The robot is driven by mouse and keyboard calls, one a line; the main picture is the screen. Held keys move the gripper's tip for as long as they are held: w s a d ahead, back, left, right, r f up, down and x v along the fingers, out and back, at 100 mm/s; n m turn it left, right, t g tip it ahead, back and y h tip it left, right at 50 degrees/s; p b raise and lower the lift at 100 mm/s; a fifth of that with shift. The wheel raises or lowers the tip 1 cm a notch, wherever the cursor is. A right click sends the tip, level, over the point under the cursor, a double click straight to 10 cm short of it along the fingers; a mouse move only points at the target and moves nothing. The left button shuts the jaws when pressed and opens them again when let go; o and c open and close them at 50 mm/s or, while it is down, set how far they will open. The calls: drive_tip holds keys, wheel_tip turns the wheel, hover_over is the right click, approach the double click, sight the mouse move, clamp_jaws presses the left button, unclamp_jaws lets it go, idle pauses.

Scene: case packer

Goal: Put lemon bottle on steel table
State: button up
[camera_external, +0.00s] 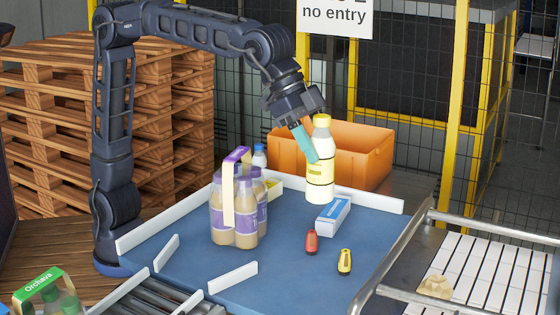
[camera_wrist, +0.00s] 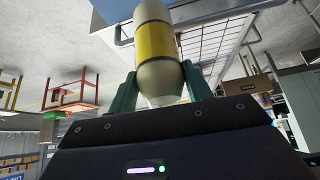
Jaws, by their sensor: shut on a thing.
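The lemon bottle (camera_external: 320,172) is pale with a yellow label and a yellow cap. It is upright near the back edge of the blue table in the external view. My gripper (camera_external: 311,152) comes down from the upper left with teal fingers, shut on the bottle. In the wrist view the bottle (camera_wrist: 158,45) sits between the two fingers (camera_wrist: 160,88). I cannot tell whether the bottle's base touches the blue surface or hangs just above it. I cannot say for sure which surface is the steel table; a grey surface (camera_external: 413,187) shows beyond the back rail.
An orange crate (camera_external: 360,155) stands behind; a railed, white-slatted surface (camera_external: 490,275) lies right.

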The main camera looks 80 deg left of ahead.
drive_tip(key=w+a+f+n+t+y, duration=0.1)
drive_tip(key=w+a+f+n, duration=0.15)
drive_tip(key=w+a, duration=0.6)
drive_tip(key=w+a+f+n+y, duration=0.1)
drive_tip(key=w+a+f+n, duration=0.3)
drive_tip(key=a, duration=0.8)
drive_tip(key=w+a+f+t+y, duration=0.1)
drive_tip(key=w+a, duration=0.6)
drive_tip(key=a, duration=0.3)
drive_tip(key=a+f+n+y, duration=0.2)
drive_tip(key=a+f+n, duration=0.2)
drive_tip(key=a, duration=1.5)
drive_tip(key=a+f+n+y, duration=0.2)
drive_tip(key=a+f+n, duration=0.15)
drive_tip(key=a, duration=1.45)
wheel_tip(320, 180, down, 20)
drive_tip(key=shift+a+f, duration=0.15)
drive_tip(key=shift+f, duration=0.1)
drive_tip(key=shift+f, duration=0.15)
drive_tip(key=o, duration=1.1)
drive_tip(key=shift+o, duration=0.2)
